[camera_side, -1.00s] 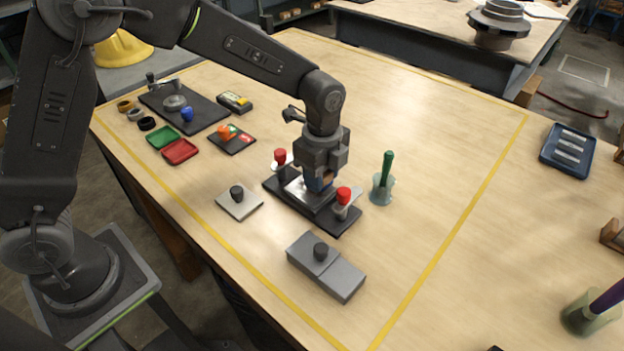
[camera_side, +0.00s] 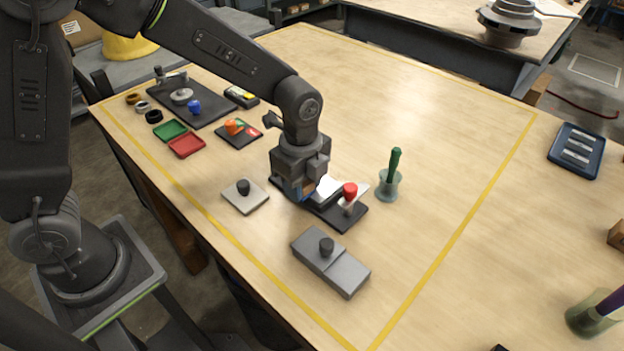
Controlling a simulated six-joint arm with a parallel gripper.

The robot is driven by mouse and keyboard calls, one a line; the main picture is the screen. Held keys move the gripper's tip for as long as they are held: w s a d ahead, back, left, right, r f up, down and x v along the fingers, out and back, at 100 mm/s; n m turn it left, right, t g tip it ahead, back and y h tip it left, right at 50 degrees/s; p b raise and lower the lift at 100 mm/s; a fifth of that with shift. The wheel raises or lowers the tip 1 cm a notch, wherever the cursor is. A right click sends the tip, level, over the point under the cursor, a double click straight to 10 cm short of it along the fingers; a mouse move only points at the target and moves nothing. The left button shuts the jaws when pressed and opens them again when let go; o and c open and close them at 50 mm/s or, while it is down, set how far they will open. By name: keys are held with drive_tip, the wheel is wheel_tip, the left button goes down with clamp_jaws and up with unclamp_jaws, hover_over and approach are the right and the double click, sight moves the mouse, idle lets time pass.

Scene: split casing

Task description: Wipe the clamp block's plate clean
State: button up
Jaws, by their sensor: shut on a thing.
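The clamp block (camera_side: 328,216) is a long black base on the table with a bright metal plate (camera_side: 325,189) on it. A red-topped clamp (camera_side: 350,191) stands at its right end. My gripper (camera_side: 302,190) is low over the left part of the block, shut on a small blue-and-brown piece (camera_side: 306,195), mostly hidden by the jaws. I cannot tell whether this piece touches the plate. My gripper hides the block's other red-topped clamp and the left part of the plate.
A cup with a green-handled tool (camera_side: 390,182) stands close on the right. The table's right part is largely clear.

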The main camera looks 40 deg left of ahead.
drive_tip(key=shift+w+a, duration=0.15)
drive_tip(key=shift+w, duration=3.25)
drive_tip(key=shift+s, duration=3.3)
drive_tip(key=shift+s+r, duration=0.15)
drive_tip(key=shift+r, duration=4)
